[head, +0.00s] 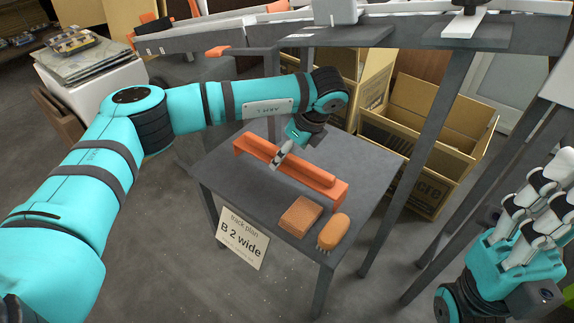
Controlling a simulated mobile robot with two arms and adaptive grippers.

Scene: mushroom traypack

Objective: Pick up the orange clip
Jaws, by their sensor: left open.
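A small grey table (223,167) holds several orange things. A long orange rail-like piece (316,182) with raised ends lies across it. Near the front corner lie a flat orange-brown block (300,216) and a rounded orange piece (334,231) with pale teeth or bristles along its lower edge. I cannot tell for sure which one is the clip. My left gripper (279,160) is open, pointing down over the long piece near its middle; it hides part of it, and I cannot tell whether they touch. My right gripper (538,200) is at the far right, away from the table, its finger opening unclear.
A sign reading "track plan B 2 wide" (243,239) hangs at the table's front edge. Open cardboard boxes (432,130) stand behind and right. Grey frame legs (425,170) rise beside the table. A white stand with stacked trays (88,65) is at the back left.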

